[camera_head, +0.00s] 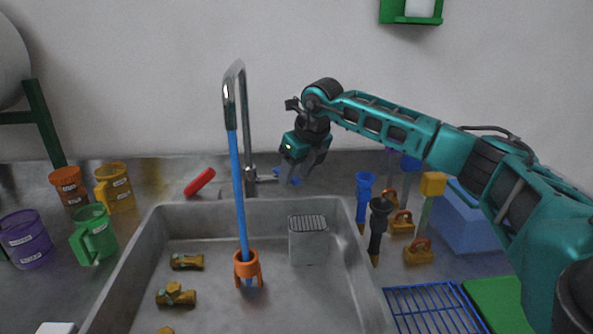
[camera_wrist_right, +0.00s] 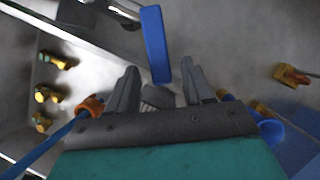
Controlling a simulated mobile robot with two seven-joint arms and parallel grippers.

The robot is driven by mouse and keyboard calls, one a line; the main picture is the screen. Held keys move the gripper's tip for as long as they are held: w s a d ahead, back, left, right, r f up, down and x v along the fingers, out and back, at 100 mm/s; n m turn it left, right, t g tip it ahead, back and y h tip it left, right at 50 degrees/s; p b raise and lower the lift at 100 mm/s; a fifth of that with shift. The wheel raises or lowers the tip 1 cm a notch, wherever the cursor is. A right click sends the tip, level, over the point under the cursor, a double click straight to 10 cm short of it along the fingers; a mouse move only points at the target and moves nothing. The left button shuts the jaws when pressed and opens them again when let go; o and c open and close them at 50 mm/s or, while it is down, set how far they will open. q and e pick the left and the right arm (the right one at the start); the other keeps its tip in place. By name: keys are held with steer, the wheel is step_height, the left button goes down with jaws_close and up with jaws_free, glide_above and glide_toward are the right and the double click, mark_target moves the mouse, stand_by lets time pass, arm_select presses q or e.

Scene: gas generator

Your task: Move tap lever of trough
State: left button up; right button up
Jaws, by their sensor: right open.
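The trough (camera_head: 140,245) is a grey metal sink with a tall tap (camera_head: 248,165) at its back edge. The tap has a red lever (camera_head: 199,182) on its left and a blue lever (camera_head: 284,176) on its right. My right gripper (camera_head: 300,178) is open, pointing down at the blue lever and partly covering it. In the right wrist view, the blue lever (camera_wrist_right: 155,45) runs down to between the fingertips of the open right gripper (camera_wrist_right: 160,78). I cannot tell whether they touch. My left gripper is not in view.
A blue hose with an orange end (camera_head: 247,265) hangs into the trough, near a grey grated block (camera_head: 308,243) and several brass fittings (camera_head: 176,295). Coloured mugs (camera_head: 93,235) stand at left. Blue and black tools (camera_head: 378,225) and a blue rack (camera_head: 430,308) are at right.

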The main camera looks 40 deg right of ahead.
steer(key=v, duration=1.3)
steer(key=shift+p, duration=0.45)
steer(key=shift+f, duration=0.15)
